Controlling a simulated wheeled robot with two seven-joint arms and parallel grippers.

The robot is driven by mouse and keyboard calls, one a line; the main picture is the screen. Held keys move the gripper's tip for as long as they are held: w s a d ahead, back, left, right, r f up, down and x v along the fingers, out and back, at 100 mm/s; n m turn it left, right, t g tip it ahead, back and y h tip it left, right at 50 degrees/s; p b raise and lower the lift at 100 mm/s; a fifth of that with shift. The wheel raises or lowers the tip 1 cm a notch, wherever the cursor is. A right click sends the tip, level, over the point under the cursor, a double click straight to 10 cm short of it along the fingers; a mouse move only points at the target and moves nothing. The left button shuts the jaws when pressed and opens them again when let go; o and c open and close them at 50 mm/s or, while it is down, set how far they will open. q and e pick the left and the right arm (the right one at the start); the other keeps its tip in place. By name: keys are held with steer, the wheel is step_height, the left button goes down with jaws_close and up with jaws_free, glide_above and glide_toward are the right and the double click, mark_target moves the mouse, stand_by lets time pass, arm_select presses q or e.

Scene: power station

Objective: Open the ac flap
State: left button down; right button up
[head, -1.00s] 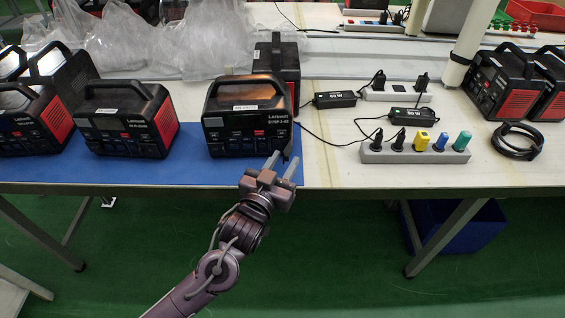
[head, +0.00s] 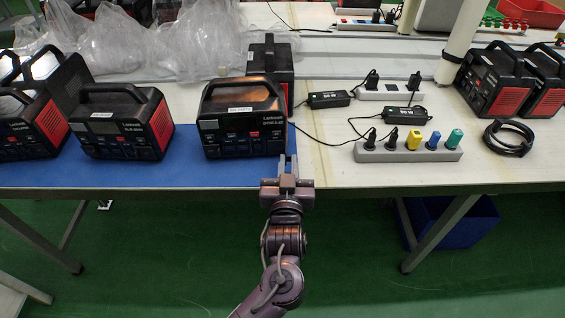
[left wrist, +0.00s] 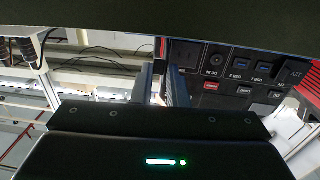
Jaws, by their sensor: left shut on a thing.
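The black power station (head: 243,125) with a top handle stands at the front of the blue mat, its front panel facing me. In the left wrist view its panel (left wrist: 235,75) appears upside down, with sockets and a red button. My left gripper (head: 288,165) is at the lower right corner of that panel. In the left wrist view its two fingers (left wrist: 160,84) are close together at the panel's edge, shut on the ac flap. The flap itself is mostly hidden by the fingers. My right gripper is in neither view.
More power stations (head: 122,122) stand on the blue mat (head: 190,172) to the left. A grey power strip (head: 408,152) with coloured plugs and a coiled black cable (head: 509,138) lie on the right. The table's front edge is just below the gripper.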

arm_select(q)
steer(key=shift+d+n+y, duration=0.25)
steer(key=shift+n+y, duration=0.05)
steer(key=shift+y, duration=0.2)
steer(key=c, duration=1.5)
jaws_free()
steer(key=s, duration=0.7)
steer(key=shift+s, duration=0.4)
